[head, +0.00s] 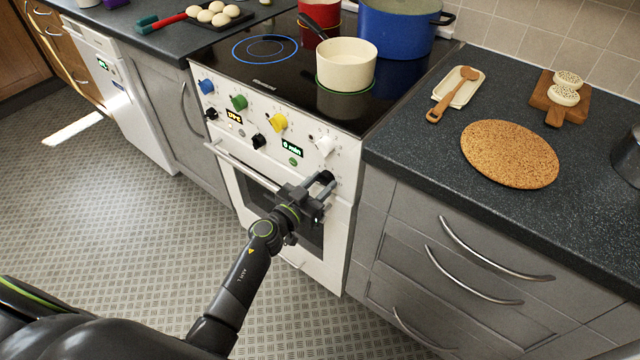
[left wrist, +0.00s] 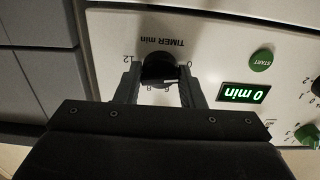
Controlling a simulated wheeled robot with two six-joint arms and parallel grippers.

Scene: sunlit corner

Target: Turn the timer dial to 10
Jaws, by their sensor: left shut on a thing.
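The timer dial is a black knob on the white stove front, and it shows in the left wrist view (left wrist: 160,68) under the upside-down words "TIMER min". In the head view the dial (head: 326,177) is partly hidden by my left gripper (head: 318,190). In the left wrist view the fingers of this gripper (left wrist: 160,85) sit on either side of the dial, shut on it. The green timer display (head: 291,148) reads 0 min, also in the left wrist view (left wrist: 244,93). My right gripper is not in view.
A green START button (left wrist: 261,60) is beside the display. Blue, green, yellow and white knobs line the panel, with the white knob (head: 325,146) just above the timer dial. The oven handle (head: 240,167) runs below. A cream pan (head: 346,65) stands on the hob.

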